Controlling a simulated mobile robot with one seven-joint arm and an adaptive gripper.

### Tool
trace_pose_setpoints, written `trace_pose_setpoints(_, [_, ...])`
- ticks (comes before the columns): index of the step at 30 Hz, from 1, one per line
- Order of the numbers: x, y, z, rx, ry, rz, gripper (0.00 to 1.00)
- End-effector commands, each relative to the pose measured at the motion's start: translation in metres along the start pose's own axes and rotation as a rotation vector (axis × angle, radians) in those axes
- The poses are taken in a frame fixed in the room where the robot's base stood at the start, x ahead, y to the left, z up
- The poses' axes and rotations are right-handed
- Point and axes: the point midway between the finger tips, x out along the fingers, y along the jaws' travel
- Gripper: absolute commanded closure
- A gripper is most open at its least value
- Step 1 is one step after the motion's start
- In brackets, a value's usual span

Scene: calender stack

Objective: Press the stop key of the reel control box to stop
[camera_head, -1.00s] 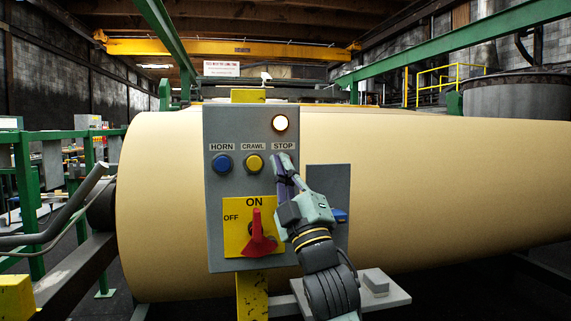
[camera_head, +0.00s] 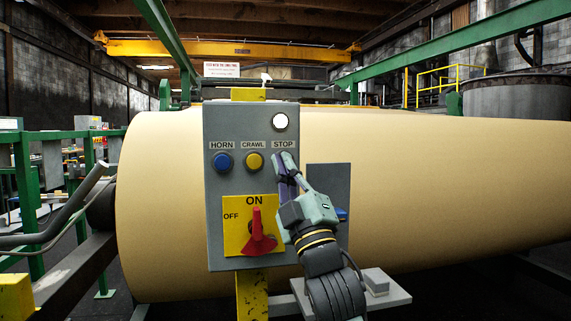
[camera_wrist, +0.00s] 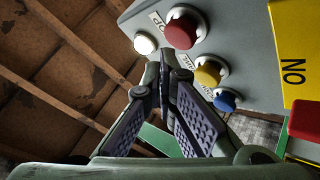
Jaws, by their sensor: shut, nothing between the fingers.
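The grey reel control box (camera_head: 228,185) stands upright in front of a large tan roll. In the head view the STOP label (camera_head: 283,145) shows, but the key under it is hidden by my gripper (camera_head: 283,160). The wrist view shows the red stop key (camera_wrist: 181,30), standing out from the box face. My gripper (camera_wrist: 164,65) is shut and empty, its tips close to the red key; I cannot tell whether they touch it. The round lamp (camera_head: 280,122) above STOP looks white, and it also shows in the wrist view (camera_wrist: 145,43).
The blue HORN key (camera_head: 222,162) and yellow CRAWL key (camera_head: 254,162) sit left of STOP. Below is a red rotary switch (camera_head: 258,238) on a yellow ON/OFF plate. The tan roll (camera_head: 450,190) fills the space behind. A grey plate (camera_head: 330,180) stands right of the box.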

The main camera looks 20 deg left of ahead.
Motion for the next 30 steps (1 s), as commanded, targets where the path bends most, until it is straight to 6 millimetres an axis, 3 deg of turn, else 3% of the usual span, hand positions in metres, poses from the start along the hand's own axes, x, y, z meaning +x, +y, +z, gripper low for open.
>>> trace_pose_setpoints(8, [-0.001,0.001,-0.001,-0.001,0.000,0.000,1.00])
trace_pose_setpoints(22, [-0.031,0.022,-0.022,-0.002,0.001,0.002,1.00])
trace_pose_setpoints(30, [-0.035,0.026,-0.026,-0.001,0.000,0.000,1.00])
